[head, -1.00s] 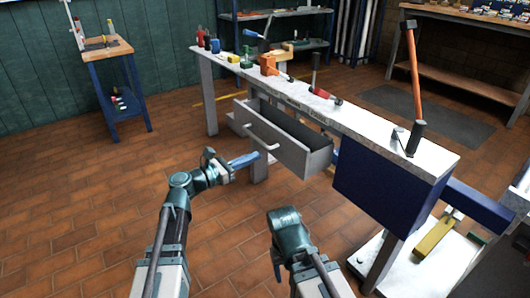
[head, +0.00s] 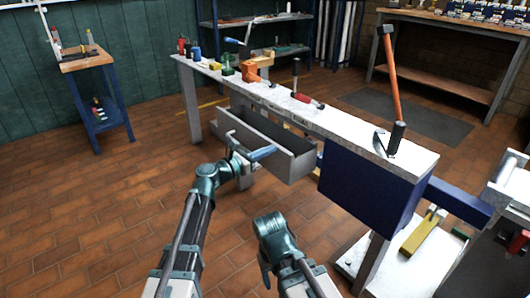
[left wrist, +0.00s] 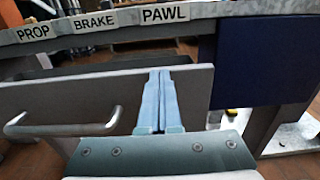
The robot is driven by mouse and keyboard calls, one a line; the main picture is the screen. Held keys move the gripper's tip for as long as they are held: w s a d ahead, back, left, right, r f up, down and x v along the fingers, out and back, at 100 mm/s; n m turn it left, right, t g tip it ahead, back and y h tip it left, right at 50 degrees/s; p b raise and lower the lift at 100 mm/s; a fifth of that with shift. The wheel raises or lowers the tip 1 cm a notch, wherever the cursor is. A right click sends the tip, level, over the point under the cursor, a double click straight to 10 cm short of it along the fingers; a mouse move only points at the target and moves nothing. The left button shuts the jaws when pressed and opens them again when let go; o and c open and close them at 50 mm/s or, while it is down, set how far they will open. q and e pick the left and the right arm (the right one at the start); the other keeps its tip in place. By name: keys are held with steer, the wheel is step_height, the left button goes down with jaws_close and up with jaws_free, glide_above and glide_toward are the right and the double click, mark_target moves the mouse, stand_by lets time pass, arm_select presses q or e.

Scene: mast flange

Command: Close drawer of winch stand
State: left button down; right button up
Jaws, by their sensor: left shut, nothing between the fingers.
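The winch stand (head: 345,130) is a long bench with a pale worn top. Its grey drawer (head: 277,166) stands open below the top, with its inside visible. The drawer front (left wrist: 55,97) carries a pale bar handle (left wrist: 70,130), seen at the left in the left wrist view. My left gripper (head: 272,150) is shut and empty, its blue fingers pointing at the drawer front. In the left wrist view the fingers (left wrist: 160,75) overlap the front, right of the handle. I cannot tell whether they touch it. My right arm shows low in the head view; its gripper cannot be made out.
Tools and a hammer (head: 392,85) stand on the stand's top. A blue box (head: 365,180) hangs under its right part. A small side table (head: 83,58) is at the left and a workbench (head: 450,22) at the back right. The tiled floor at the left is clear.

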arm_select(q)
steer(key=x, duration=1)
steer(key=shift+w+d, duration=0.15)
steer(key=shift+w, duration=0.05)
